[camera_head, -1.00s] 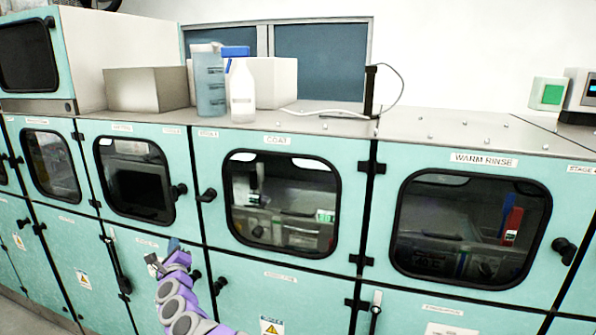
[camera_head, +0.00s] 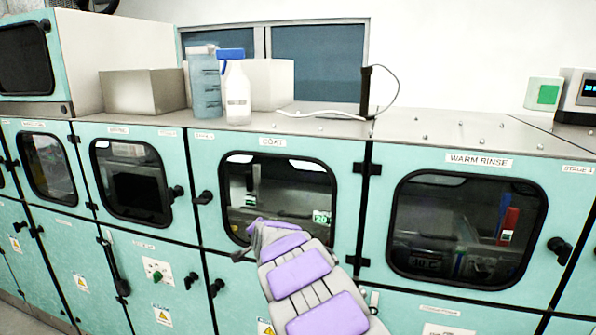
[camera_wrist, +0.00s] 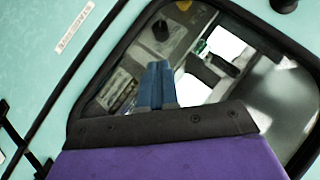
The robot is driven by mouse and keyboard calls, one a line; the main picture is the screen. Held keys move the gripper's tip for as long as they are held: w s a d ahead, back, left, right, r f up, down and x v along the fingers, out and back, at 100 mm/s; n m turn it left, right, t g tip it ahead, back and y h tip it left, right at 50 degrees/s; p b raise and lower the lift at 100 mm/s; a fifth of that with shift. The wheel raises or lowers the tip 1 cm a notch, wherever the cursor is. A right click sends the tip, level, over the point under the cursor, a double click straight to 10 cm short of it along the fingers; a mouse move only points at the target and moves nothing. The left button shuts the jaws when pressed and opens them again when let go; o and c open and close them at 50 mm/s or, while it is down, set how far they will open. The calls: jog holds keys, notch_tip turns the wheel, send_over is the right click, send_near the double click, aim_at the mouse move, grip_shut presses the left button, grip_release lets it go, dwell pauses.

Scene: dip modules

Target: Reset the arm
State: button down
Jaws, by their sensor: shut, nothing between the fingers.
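My arm, purple and grey, rises from the lower right in the head view. Its outer end lies in front of the lower edge of the COAT window (camera_head: 290,190). My gripper (camera_wrist: 158,85) shows in the wrist view as two blue fingers close together, shut and empty. Behind the fingers in that view is a black-framed window (camera_wrist: 110,75) of a module, seen at a tilt. In the head view the fingers are hidden or too small to make out.
Teal modules with dark windows and black knobs run across the view, among them the WARM RINSE module (camera_head: 470,230). On the steel top stand a blue-grey jug (camera_head: 205,90), a white bottle (camera_head: 238,95) and a grey box (camera_head: 143,92). A black post (camera_head: 366,92) with a cable stands farther right.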

jog(key=s+d+n+g+h, duration=0.1)
jog(key=s+d+g+h, duration=0.15)
jog(key=s+d, duration=0.85)
jog(key=s+d+n+g+h, duration=0.1)
jog(key=s+d+n+g, duration=0.15)
jog(key=s+d, duration=0.75)
jog(key=s+d+f+n+g, duration=0.1)
jog(key=s+f+g, duration=0.1)
jog(key=s, duration=1)
jog(key=s+d+f+n+g, duration=0.1)
jog(key=s+g, duration=0.2)
jog(key=s, duration=1)
jog(key=s+d+f+n+g, duration=0.2)
jog(key=s+g, duration=0.1)
jog(key=s, duration=1)
jog(key=shift+s+f, duration=0.25)
jog(key=shift+f, duration=0.1)
jog(key=shift+a, duration=0.1)
